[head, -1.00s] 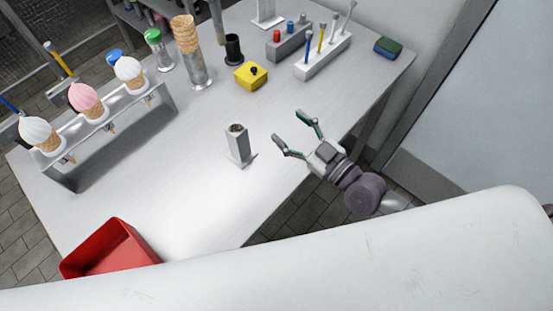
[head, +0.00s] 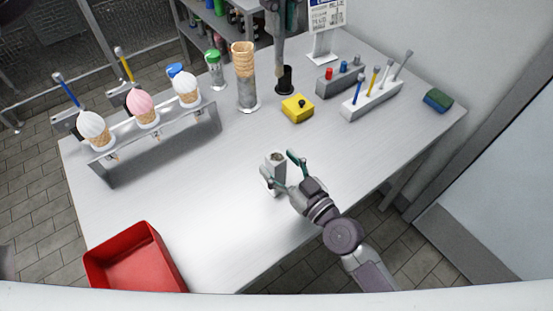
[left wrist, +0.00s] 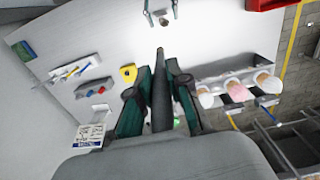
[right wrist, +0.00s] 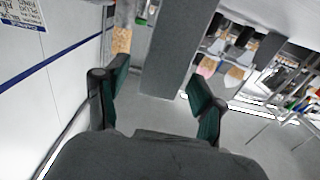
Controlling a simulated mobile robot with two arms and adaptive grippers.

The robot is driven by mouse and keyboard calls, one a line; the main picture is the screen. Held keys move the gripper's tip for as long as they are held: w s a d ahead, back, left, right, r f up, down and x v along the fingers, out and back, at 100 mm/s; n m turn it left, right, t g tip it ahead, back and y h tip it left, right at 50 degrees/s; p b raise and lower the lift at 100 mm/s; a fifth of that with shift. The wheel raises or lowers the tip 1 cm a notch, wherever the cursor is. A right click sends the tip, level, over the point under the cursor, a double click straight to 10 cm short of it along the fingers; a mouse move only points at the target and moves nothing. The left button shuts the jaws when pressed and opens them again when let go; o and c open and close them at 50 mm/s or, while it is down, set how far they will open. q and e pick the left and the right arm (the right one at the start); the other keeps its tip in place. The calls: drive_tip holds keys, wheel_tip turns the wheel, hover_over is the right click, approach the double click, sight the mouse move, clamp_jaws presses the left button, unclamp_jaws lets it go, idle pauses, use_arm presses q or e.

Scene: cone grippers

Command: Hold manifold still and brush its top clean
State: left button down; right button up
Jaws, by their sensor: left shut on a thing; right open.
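The manifold (head: 275,173) is a small grey upright block with a round opening on top, standing on the table. My right gripper (head: 280,164) is open, with its fingers on either side of the block. In the right wrist view the manifold (right wrist: 172,50) is a tall grey post between the spread fingers (right wrist: 157,76); I cannot tell whether they touch it. My left gripper (head: 285,14), at the top of the head view, is shut on a grey rod-like tool (head: 280,48), apparently the brush. The tool (left wrist: 160,85) also shows in the left wrist view.
A black cup (head: 285,82) stands just below the tool. Nearby are a yellow box (head: 297,109), a cone stack (head: 244,65) and tool racks (head: 372,101). An ice-cream cone rack (head: 155,145) is at left, a red bin (head: 130,262) at front left.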

drive_tip(key=shift+x, duration=0.8)
drive_tip(key=shift+c, duration=0.4)
clamp_jaws()
drive_tip(key=shift+r+n+g+y, duration=0.1)
drive_tip(key=shift+n+g+y, duration=0.5)
drive_tip(key=shift+y, duration=0.1)
drive_tip(key=shift+d+y, duration=0.15)
drive_tip(key=shift+y, duration=0.15)
